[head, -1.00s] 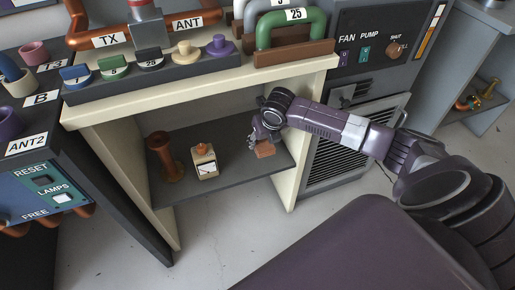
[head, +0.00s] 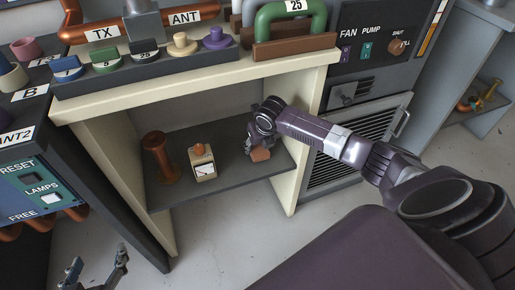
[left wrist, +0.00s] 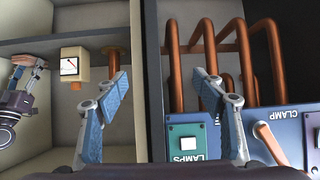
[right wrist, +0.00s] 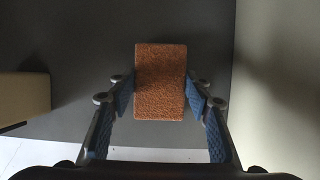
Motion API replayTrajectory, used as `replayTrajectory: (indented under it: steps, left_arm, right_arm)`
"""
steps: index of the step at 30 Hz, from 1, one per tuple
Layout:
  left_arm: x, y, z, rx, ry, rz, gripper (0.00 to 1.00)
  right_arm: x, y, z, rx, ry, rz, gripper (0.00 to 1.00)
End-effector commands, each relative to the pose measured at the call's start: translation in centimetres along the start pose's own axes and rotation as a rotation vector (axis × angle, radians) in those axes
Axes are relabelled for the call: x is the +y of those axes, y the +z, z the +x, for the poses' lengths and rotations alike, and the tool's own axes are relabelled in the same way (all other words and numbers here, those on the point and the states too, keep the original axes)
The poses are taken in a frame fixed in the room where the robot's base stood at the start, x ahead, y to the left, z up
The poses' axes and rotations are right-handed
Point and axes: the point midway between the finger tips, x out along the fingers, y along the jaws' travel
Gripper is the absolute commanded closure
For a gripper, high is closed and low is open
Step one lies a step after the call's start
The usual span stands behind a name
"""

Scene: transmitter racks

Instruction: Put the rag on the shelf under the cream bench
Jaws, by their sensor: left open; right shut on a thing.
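The rag, an orange-brown rough-textured block-like piece, shows low in my right gripper in the head view (head: 260,155) and between its fingers in the right wrist view (right wrist: 160,85). My right gripper (head: 255,143) is shut on it inside the opening under the cream bench (head: 110,103), over the right part of the grey shelf (head: 230,178). I cannot tell whether the rag touches the shelf. My left gripper (head: 98,270) is open and empty at the lower left; its spread fingers show in the left wrist view (left wrist: 163,88).
On the shelf's left part stand a copper-brown spool (head: 160,158) and a cream meter box (head: 202,162). The bench's right side panel (head: 299,180) is close to my right arm. Several plugs stand on the bench top. The console with lamps (head: 42,190) is at the left.

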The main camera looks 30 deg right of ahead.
Motion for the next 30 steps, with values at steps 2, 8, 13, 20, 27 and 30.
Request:
replayTrajectory:
  steps: [2,8,13,20,27,30]
  left_arm:
    - [0.2,-1.4,0.3,0.066,0.005,0.0,0.37]
    - [0.5,-3.6,0.3,0.154,0.009,0.001,0.37]
    - [0.5,-3.7,0.2,0.157,0.009,0.0,0.37]
    - [0.5,-3.6,0.3,0.155,0.009,0.001,0.37]
    - [0.5,-3.6,0.3,0.155,0.009,0.001,0.37]
    - [0.5,-3.6,0.3,0.154,0.009,0.0,0.37]
  right_arm:
    - [0.0,0.1,0.5,-0.002,0.0,0.0,0.76]
    - [0.0,0.1,0.7,-0.002,0.0,0.0,0.76]
    - [0.0,0.1,0.7,-0.002,0.0,0.0,0.76]
    - [0.0,0.1,0.8,-0.002,0.0,0.0,0.47]
    - [0.0,0.1,0.8,-0.001,0.0,0.0,0.37]
    - [0.0,0.1,0.8,-0.002,0.0,0.0,0.37]
